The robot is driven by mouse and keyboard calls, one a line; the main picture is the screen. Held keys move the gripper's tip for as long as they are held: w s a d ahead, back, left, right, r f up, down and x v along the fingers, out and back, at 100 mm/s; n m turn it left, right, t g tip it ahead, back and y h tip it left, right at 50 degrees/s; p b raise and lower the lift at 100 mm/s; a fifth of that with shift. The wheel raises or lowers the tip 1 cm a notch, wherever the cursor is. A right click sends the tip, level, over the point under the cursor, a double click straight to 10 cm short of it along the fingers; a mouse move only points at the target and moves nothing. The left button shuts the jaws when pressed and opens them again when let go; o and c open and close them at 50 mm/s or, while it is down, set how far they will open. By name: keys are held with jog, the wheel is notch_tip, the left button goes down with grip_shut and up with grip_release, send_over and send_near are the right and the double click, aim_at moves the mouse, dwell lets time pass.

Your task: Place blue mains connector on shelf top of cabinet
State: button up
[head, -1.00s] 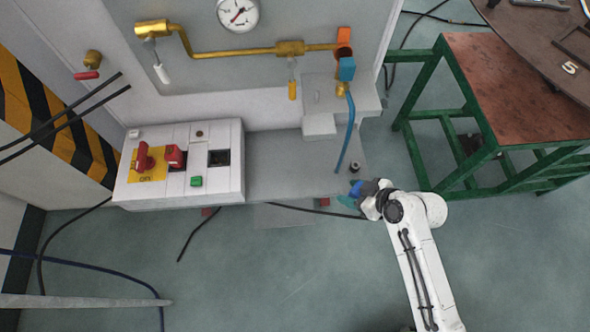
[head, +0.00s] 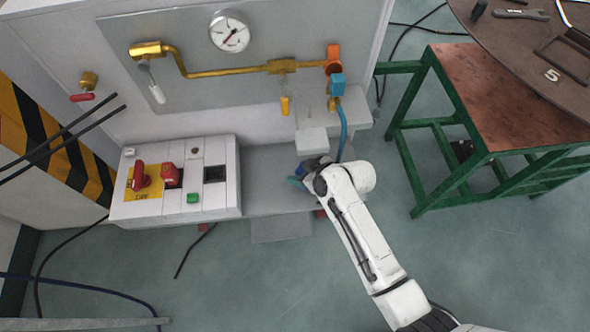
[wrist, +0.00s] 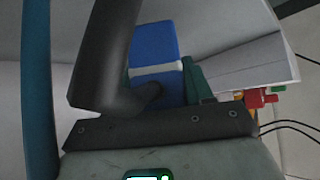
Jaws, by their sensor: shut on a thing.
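My gripper (head: 303,176) is over the right part of the grey shelf top of the cabinet (head: 262,180), just right of the control box. It is shut on the blue mains connector (wrist: 154,43). In the wrist view the connector is blue with a pale grey band, next to a dark finger. I cannot tell whether the connector touches the shelf.
A white control box (head: 150,212) with red switches and a green button stands left on the shelf. A blue hose (head: 343,135) hangs from the valve and shows at left in the wrist view (wrist: 38,90). A green-framed table (head: 510,105) stands right.

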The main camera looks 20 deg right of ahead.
jog(key=shift+w+a+f, duration=0.2)
jog(key=shift+w+a, duration=0.05)
jog(key=shift+w, duration=0.25)
jog(key=shift+w+a+f, duration=0.15)
jog(key=shift+w+a, duration=0.1)
jog(key=shift+w, duration=0.2)
jog(key=shift+f, duration=0.35)
jog(key=shift+f, duration=0.1)
jog(key=o, duration=1.3)
jog(key=p+v, duration=0.1)
jog(key=v, duration=1.1)
jog(key=s+d+r+m+g+h, duration=0.1)
jog(key=s+m+g, duration=0.1)
jog(key=s, duration=0.5)
jog(key=s+d+r+m+g+h, duration=0.1)
jog(key=s+d+m+g, duration=0.1)
jog(key=s, duration=0.6)
jog(key=s+d+r+m+g+h, duration=0.1)
jog(key=s+d+g+h, duration=0.1)
jog(key=s, duration=0.5)
jog(key=shift+s+m+g, duration=0.4)
jog(key=shift+g, duration=0.1)
